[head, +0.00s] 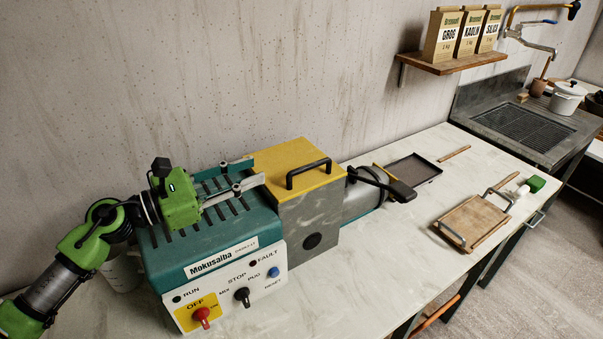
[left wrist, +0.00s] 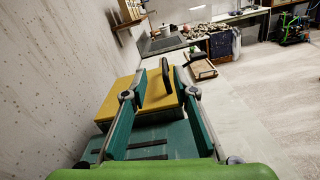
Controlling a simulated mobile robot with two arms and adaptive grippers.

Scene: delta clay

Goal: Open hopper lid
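The hopper lid (head: 295,163) is a yellow plate with a black bar handle (head: 308,173), lying flat and closed on the grey hopper box (head: 310,225) of the teal Mokusaiba machine (head: 205,235). My left gripper (head: 254,171) reaches in from the left above the teal housing. Its fingers are apart and empty, with tips near the lid's left edge, short of the handle. In the left wrist view, the yellow lid (left wrist: 118,103) lies ahead and below, and the handle (left wrist: 166,74) shows between the open fingers, farther off. My right gripper is not in view.
A black lever (head: 385,183) sticks out beside the barrel, right of the hopper. A dark tray (head: 415,169) and a wooden board with handles (head: 472,222) lie on the pale counter. The wall stands close behind the machine. A shelf (head: 450,64) holds bags.

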